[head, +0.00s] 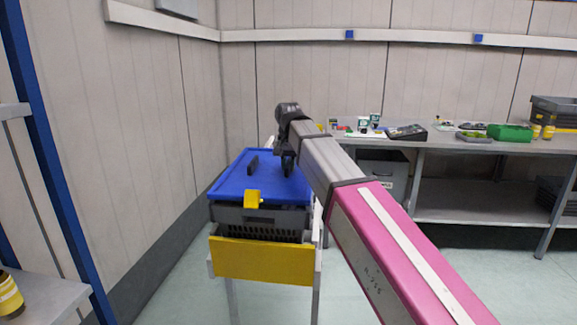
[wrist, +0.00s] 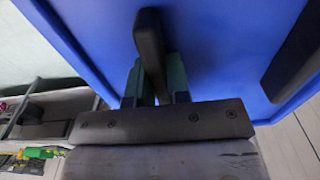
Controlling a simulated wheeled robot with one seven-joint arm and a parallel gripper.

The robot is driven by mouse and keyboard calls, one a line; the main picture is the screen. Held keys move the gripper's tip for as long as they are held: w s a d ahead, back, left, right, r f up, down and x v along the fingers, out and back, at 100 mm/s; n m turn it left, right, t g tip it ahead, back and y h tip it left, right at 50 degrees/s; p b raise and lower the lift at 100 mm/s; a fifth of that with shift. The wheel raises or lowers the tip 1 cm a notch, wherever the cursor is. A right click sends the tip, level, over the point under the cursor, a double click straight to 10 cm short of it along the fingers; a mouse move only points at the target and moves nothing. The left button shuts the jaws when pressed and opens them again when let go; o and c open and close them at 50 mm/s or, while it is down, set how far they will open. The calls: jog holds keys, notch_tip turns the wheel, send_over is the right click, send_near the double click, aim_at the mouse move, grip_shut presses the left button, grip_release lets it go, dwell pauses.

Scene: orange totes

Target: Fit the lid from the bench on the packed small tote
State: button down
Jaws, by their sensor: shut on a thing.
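The blue lid (head: 228,180) lies over the grey small tote (head: 230,216) in the head view. Its underside is hidden, and I cannot tell whether it rests fully on the rim. The lid has two dark upright handles; the left one (head: 253,165) is free. My gripper (head: 288,158) is at the right handle. In the wrist view my gripper (wrist: 155,82) has its fingers on both sides of this dark handle (wrist: 149,40), shut on it, with the blue lid (wrist: 220,40) close beneath. The tote's contents are hidden by the lid.
The tote sits on a stand with a yellow front panel (head: 262,260) and a yellow tab (head: 254,199) at the lid's front edge. A bench (head: 460,150) with a green bin (head: 510,132) and small items is behind right. A shelf post (head: 50,150) stands left.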

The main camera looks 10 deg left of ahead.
jog(key=shift+f, duration=0.95)
dwell(0.4)
jog(key=c, duration=1)
grip_release()
jog(key=r, duration=1)
jog(key=shift+s+r, duration=0.2)
jog(key=shift+r, duration=0.15)
jog(key=shift+s, duration=0.1)
